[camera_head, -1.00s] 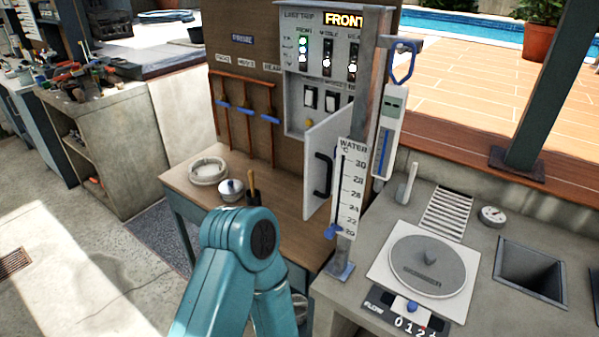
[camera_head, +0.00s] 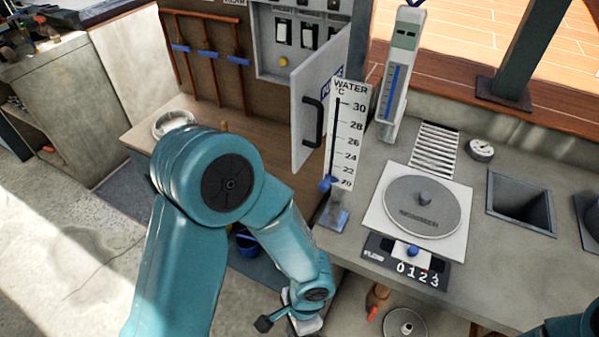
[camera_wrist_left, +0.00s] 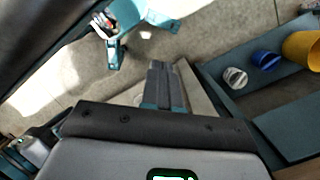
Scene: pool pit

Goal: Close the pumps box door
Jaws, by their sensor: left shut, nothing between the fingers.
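The pumps box (camera_head: 297,36) is a grey panel with switches on the wooden board at the top of the head view. Its white door (camera_head: 311,145) stands open, swung out toward me, with a black handle (camera_head: 313,122) on the face I see. Part of its lettering is hidden by the water thermometer. My left arm bends down in front of the bench, and its wrist is low at the bottom edge, well below the door. My left gripper (camera_wrist_left: 163,75) shows in the left wrist view, shut and empty, away from the door. My right gripper is out of view.
The water thermometer (camera_head: 346,140) stands just right of the door. A stone counter (camera_head: 463,255) with a round lid (camera_head: 422,207) fills the right. A white coil (camera_head: 172,122) lies on the wooden bench. A shelf with blue and yellow containers (camera_wrist_left: 300,49) is below.

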